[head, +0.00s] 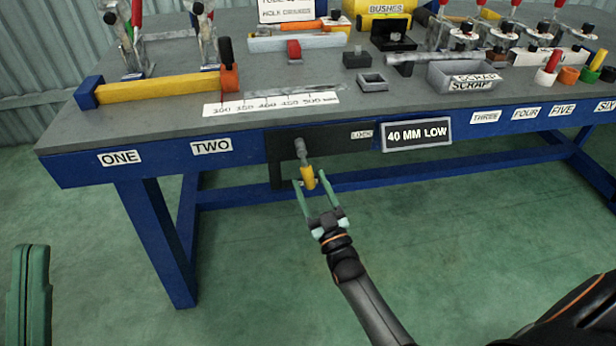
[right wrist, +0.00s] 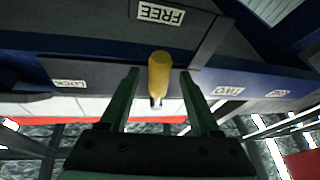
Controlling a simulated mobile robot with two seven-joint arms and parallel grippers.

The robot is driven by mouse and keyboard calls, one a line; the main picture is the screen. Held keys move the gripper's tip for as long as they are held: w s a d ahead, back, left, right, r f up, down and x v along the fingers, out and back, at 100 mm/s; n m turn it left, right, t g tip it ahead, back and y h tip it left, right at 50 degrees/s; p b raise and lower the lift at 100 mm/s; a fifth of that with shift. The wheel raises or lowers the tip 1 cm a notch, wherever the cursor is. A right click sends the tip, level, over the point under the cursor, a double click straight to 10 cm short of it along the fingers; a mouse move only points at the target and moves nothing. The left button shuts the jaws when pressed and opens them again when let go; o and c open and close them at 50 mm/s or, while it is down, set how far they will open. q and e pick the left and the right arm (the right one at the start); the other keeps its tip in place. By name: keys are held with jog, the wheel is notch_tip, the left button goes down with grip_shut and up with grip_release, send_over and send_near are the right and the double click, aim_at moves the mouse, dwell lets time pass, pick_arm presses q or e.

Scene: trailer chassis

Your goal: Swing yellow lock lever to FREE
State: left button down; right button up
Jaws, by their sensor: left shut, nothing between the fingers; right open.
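The yellow lock lever has a grey shaft (head: 303,156) and a yellow grip (head: 308,178). It slants downward from the dark plate on the bench's front in the head view. My right gripper (head: 312,181) is open, with one finger on either side of the yellow grip. In the right wrist view the yellow grip (right wrist: 159,72) stands between the fingertips, with gaps on both sides. The FREE label (right wrist: 160,14) and LOCK label (right wrist: 68,84) show upside down there; LOCK (head: 361,134) also shows in the head view. My left gripper (head: 28,298) is shut and empty, far left.
The blue-framed bench (head: 90,180) carries clamps, a ruler strip (head: 270,101) and a scrap tray (head: 470,76) on top. A "40 MM LOW" sign (head: 416,134) is right of the plate. A bench leg (head: 155,235) stands left; the floor in front looks clear.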

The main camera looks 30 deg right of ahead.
jog(key=v, duration=0.4)
pick_arm(q)
jog(key=w+f+n+y, duration=0.2)
jog(key=w+f+n+y+p, duration=0.1)
jog(key=y, duration=0.1)
jog(key=shift+w+a+f, duration=0.15)
jog(key=shift+a+f, duration=0.1)
jog(key=shift+a, duration=0.05)
pick_arm(e)
jog(key=v, duration=0.6)
jog(key=shift+s, duration=0.25)
jog(key=shift+a, duration=0.1)
